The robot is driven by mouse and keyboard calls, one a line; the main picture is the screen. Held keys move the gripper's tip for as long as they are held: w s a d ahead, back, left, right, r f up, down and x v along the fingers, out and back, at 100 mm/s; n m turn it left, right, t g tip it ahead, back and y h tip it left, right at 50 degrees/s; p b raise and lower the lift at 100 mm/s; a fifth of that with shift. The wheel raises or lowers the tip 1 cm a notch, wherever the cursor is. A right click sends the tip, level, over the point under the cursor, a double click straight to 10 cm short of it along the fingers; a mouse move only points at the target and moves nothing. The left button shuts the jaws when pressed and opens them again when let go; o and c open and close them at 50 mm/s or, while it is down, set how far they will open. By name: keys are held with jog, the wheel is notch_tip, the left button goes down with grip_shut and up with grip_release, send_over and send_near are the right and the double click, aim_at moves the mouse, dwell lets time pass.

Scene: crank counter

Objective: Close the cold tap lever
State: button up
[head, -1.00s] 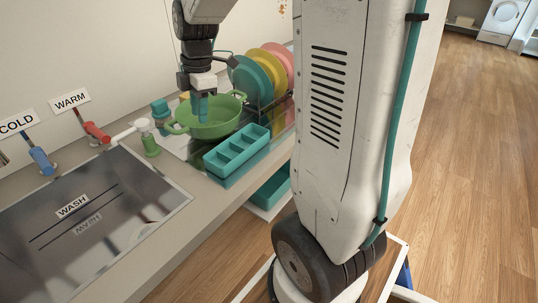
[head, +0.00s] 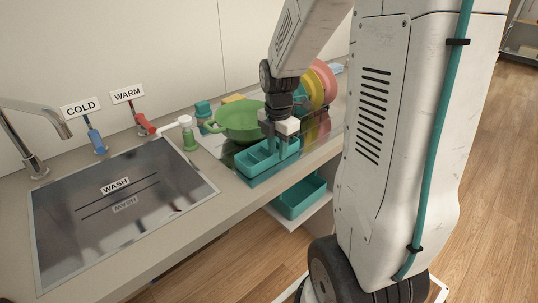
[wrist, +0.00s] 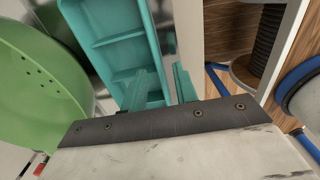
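The cold tap lever (head: 97,142) is a blue handle at the back edge of the sink, below the COLD sign (head: 81,106). It leans back toward the wall, and I cannot tell its exact setting. My gripper (head: 284,148) is well to the right of it, above the teal divided tray. The cold lever is not in the wrist view.
A red warm lever (head: 144,124) and a white-and-green spout piece (head: 188,134) stand right of the cold lever. The steel faucet (head: 32,140) rises at left beside the sink (head: 130,235).

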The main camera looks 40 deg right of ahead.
notch_tip(320, 180, down, 2)
jog(key=shift+c, duration=0.3)
grip_shut()
jog(key=shift+r, duration=0.1)
